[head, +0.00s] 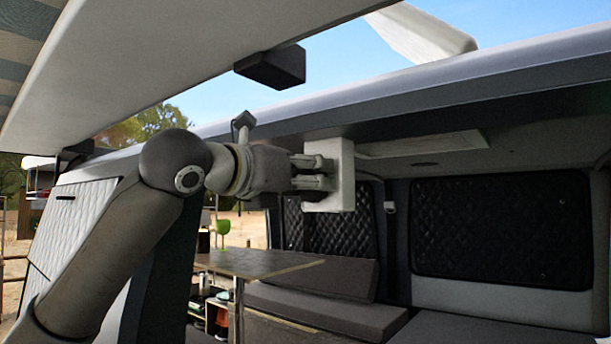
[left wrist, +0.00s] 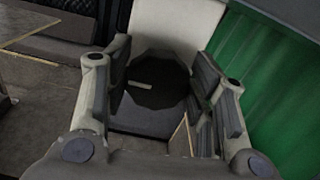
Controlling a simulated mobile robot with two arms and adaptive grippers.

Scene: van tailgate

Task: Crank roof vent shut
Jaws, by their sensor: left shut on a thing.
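The roof vent's pale lid (head: 422,32) stands tilted up above the van roof in the head view. A white box-like housing (head: 342,160) hangs below the roof edge, and it also shows at the top of the left wrist view (left wrist: 175,28). My left gripper (head: 322,174) is at this housing. In the left wrist view a dark round knob (left wrist: 160,98) with a short pale mark sits between my left fingers (left wrist: 165,92), which are shut on it. My right gripper is not in view.
The raised tailgate (head: 150,75) spans the upper left, with a dark block (head: 270,68) under its edge. A pale ceiling panel (head: 420,146) is right of the housing.

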